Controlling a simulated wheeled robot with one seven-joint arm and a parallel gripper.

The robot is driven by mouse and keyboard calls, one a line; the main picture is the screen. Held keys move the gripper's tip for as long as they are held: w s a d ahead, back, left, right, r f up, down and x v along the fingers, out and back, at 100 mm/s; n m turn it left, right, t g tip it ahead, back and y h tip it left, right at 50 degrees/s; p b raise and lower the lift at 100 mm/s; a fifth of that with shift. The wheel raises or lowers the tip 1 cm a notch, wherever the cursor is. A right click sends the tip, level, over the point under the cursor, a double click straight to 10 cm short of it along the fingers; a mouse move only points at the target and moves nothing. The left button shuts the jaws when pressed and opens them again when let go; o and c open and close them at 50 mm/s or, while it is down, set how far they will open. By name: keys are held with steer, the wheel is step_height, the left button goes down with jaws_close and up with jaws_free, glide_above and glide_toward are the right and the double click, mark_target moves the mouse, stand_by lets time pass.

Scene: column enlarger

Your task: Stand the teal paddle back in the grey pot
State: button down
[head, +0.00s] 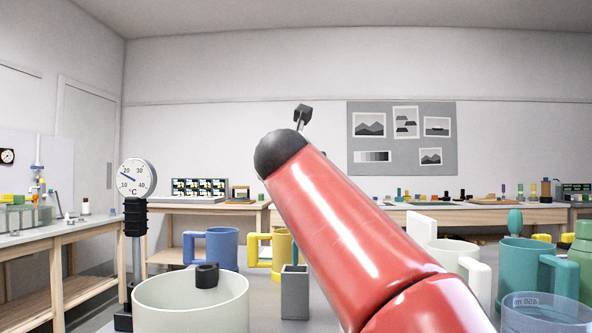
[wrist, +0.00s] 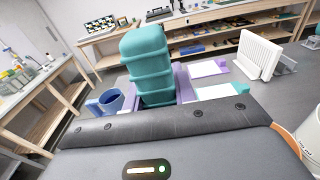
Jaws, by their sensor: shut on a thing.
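My gripper (wrist: 158,98) shows in the wrist view as a dark body along the bottom, with lavender parts that look like its fingers on both sides of a ribbed teal piece. It is shut on this piece, which I take to be the teal paddle (wrist: 146,52). The paddle's far end is hidden by the gripper body. In the head view my red arm hides the gripper and the held paddle. The grey pot (head: 294,292), small and square, stands upright just left of my arm, apart from it. I cannot see inside it.
A large cream tub (head: 190,308) stands left of the grey pot, with blue (head: 217,247) and yellow (head: 282,247) mugs behind. Right of my arm are a white mug (head: 455,255), a teal mug (head: 520,268), a green bottle (head: 580,255) and a clear beaker (head: 545,313). A dial thermometer (head: 137,178) rises at left.

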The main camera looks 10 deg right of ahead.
steer(key=shift+f+p, duration=0.3)
steer(key=shift+p, duration=0.1)
stand_by(1.0)
steer(key=shift+f+b, duration=0.5)
steer(key=shift+f, duration=0.25)
stand_by(0.8)
steer(key=shift+s+f+b, duration=0.15)
steer(key=shift+f+b, duration=1.05)
steer(key=shift+f, duration=0.7)
stand_by(0.3)
steer(key=shift+w+p, duration=0.25)
steer(key=shift+p, duration=0.05)
steer(key=shift+f, duration=0.35)
